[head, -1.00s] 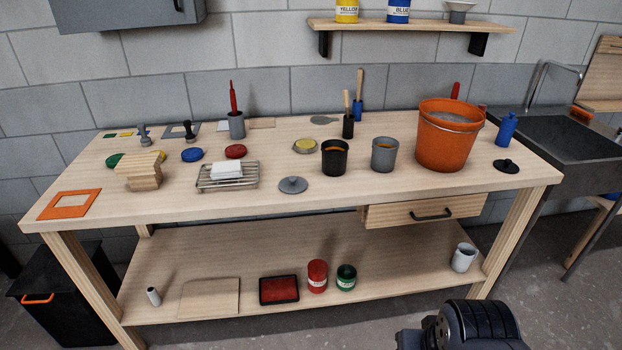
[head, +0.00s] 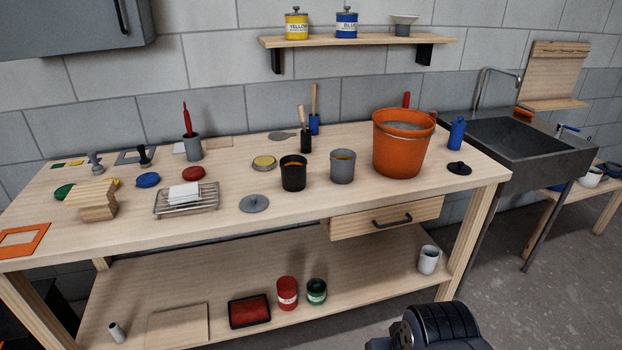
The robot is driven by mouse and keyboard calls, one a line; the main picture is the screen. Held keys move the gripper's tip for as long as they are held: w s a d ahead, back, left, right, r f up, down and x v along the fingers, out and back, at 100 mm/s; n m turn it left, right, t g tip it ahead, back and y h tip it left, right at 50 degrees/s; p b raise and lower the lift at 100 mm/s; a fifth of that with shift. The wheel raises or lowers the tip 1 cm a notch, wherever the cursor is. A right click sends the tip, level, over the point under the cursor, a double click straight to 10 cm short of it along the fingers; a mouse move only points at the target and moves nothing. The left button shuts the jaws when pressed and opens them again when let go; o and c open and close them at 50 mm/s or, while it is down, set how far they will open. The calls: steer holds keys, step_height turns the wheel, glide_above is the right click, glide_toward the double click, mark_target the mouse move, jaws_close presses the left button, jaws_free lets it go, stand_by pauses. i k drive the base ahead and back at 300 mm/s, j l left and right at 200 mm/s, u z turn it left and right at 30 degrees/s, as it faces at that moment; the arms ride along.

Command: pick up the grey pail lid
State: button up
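The grey pail lid (head: 254,203) lies flat on the bench top near its front edge, a round disc with a small knob facing up. It is left of the black pail (head: 293,174) and the grey pail (head: 342,166), apart from both, and nothing covers it. A dark part of my own arm shows at the bottom edge, well in front of the bench. My gripper's fingers do not show.
A wire rack (head: 186,200) with a white block stands left of the lid. A yellow-topped lid (head: 264,163) lies behind it. An orange bucket (head: 402,143) and a black lid (head: 459,168) are farther right. The drawer (head: 387,217) sticks out from the bench front.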

mark_target(253, 203)
steer(key=i+j, duration=0.6)
steer(key=j, duration=0.2)
steer(key=i+j+z, duration=0.1)
steer(key=i+j, duration=0.2)
steer(key=j, duration=0.15)
steer(key=i+j, duration=0.3)
steer(key=j+z, duration=0.05)
steer(key=j, duration=0.05)
